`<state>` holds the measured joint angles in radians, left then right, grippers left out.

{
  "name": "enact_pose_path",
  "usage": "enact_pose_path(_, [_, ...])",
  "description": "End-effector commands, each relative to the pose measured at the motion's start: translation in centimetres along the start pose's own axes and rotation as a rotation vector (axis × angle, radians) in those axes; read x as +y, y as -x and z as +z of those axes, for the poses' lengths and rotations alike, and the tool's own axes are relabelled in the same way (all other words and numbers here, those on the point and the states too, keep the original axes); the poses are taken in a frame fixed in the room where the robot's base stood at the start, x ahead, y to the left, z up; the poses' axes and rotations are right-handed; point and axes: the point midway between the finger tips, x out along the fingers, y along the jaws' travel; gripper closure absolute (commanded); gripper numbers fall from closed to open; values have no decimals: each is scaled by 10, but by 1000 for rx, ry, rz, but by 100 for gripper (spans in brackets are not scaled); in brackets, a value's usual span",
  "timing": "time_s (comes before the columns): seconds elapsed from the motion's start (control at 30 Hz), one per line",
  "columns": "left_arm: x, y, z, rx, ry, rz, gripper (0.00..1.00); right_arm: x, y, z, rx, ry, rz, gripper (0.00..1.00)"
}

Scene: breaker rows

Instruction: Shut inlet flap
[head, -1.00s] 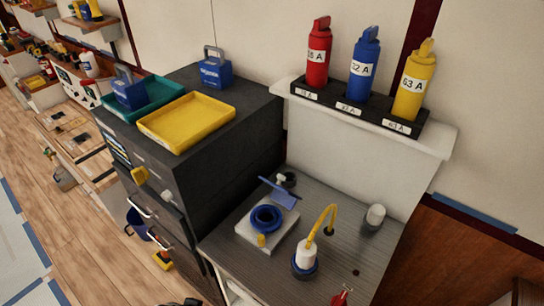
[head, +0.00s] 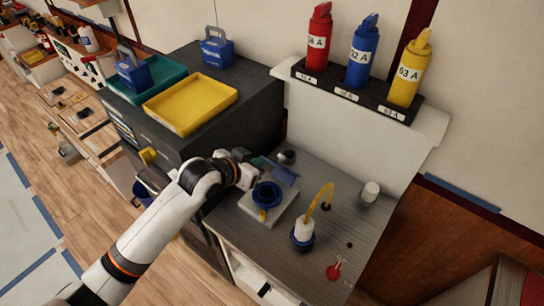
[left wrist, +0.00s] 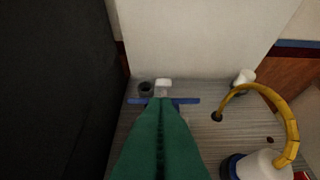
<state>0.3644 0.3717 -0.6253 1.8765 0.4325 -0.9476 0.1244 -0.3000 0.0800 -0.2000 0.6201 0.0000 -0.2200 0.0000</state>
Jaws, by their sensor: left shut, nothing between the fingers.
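The inlet is a blue ring (head: 267,194) on a pale square block (head: 284,215) on the grey counter. Its blue flap (head: 285,174) stands raised and tilted at the ring's back edge, so the ring's mouth is uncovered. My left gripper (head: 259,163) is at the flap's left end in the head view, partly blurred into it. In the left wrist view its green fingers (left wrist: 160,135) are shut and empty, and the flap shows as a thin blue bar (left wrist: 186,101) across their tips. I cannot tell whether they touch. My right gripper is out of view.
A white-and-blue fitting (head: 302,234) with a yellow hose (head: 325,193) stands right of the block. A white cap (head: 370,191) and a red part (head: 333,271) are farther right. The dark cabinet (head: 250,120) rises at the left.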

Motion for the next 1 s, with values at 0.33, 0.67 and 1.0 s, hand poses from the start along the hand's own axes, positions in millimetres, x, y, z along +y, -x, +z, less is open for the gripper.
enact_pose_path(0.33, [0,-54,2,1,1,1,100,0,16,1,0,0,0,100])
enact_pose_path(0.67, [0,-78,0,0,0,1,100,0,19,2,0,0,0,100])
enact_pose_path(1.0, [0,-78,0,0,-1,1,100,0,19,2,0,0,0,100])
